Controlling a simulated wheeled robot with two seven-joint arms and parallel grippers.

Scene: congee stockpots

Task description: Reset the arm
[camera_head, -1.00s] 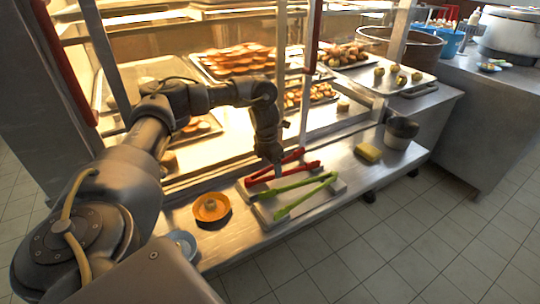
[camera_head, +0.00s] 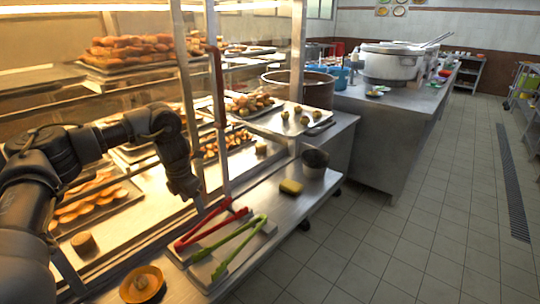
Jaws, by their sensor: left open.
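My left arm comes in from the left, and its dark left gripper (camera_head: 187,193) hangs pointing down in front of the lit display case. It is open, with nothing seen between its fingers. Red tongs (camera_head: 213,228) and green tongs (camera_head: 238,248) lie on a tray (camera_head: 205,270) on the steel counter, below and to the right of the gripper in the picture. The gripper appears apart from the tongs. My right gripper is out of view.
An orange dish (camera_head: 141,284) is at the counter's near end. A yellow sponge (camera_head: 291,187) and a dark cup (camera_head: 315,163) stand at its far end. The case's red-handled post (camera_head: 218,100) is close to the gripper. Stockpots (camera_head: 391,61) stand at the back; the tiled floor right is clear.

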